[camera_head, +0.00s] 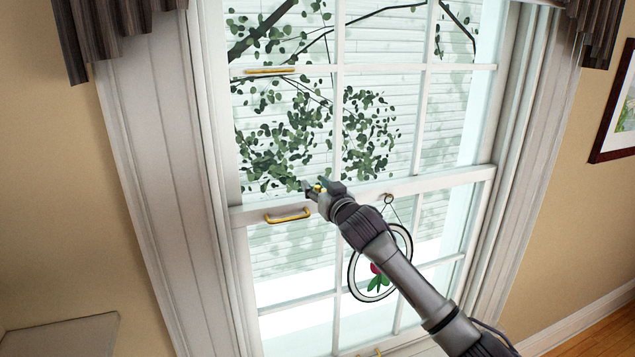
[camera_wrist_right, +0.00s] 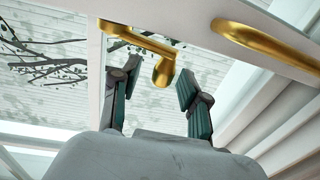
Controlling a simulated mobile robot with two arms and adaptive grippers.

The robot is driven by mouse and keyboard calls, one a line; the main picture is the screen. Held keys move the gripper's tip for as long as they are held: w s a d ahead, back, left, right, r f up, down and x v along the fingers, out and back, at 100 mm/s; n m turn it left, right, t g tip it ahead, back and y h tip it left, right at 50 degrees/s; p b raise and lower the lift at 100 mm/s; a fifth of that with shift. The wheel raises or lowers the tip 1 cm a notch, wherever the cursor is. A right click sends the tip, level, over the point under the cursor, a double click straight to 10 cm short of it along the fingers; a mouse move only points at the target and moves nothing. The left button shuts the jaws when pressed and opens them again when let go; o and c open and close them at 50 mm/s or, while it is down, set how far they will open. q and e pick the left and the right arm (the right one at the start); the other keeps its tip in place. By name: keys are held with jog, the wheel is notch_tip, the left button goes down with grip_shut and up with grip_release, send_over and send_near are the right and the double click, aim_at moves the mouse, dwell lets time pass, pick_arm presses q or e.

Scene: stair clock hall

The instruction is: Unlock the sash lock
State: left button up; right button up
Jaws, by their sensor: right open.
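The sash lock (camera_head: 320,188) shows as a small bit of brass at the meeting rail of the white window, mostly hidden by my right gripper (camera_head: 315,186). In the right wrist view the brass lock lever (camera_wrist_right: 135,39) runs along the rail, and its rounded end hangs down between the two fingers of the right gripper (camera_wrist_right: 158,88). The fingers are spread, one on each side of the lever end, with gaps visible, so it is not gripped. My left gripper is not in view.
A brass sash handle (camera_head: 288,215) sits left of the gripper on the rail; a brass handle also shows in the wrist view (camera_wrist_right: 265,45). Another brass handle (camera_head: 270,70) is higher up. A round hanging ornament (camera_head: 352,275) hangs behind my right arm. A framed picture (camera_head: 617,115) is at right.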

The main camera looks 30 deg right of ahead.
grip_shut()
jog(key=shift+w+a+f+h+b, duration=0.15)
jog(key=shift+h+b, duration=0.15)
jog(key=shift+b, duration=0.15)
jog(key=m+g+h+b, duration=0.1)
jog(key=h+b, duration=0.1)
jog(key=w+m+g+h+b, duration=0.1)
jog(key=m+h+b, duration=0.1)
jog(key=w+m+h+b, duration=0.1)
jog(key=m+h+b, duration=0.1)
jog(key=b, duration=0.1)
jog(key=shift+w+f+g, duration=0.15)
jog(key=shift+f+g, duration=0.05)
jog(key=shift+g, duration=0.2)
jog(key=shift+w+r+m+g+h+b, duration=0.1)
jog(key=shift+r+m+g+h+b, duration=0.2)
jog(key=shift+h, duration=0.4)
grip_release()
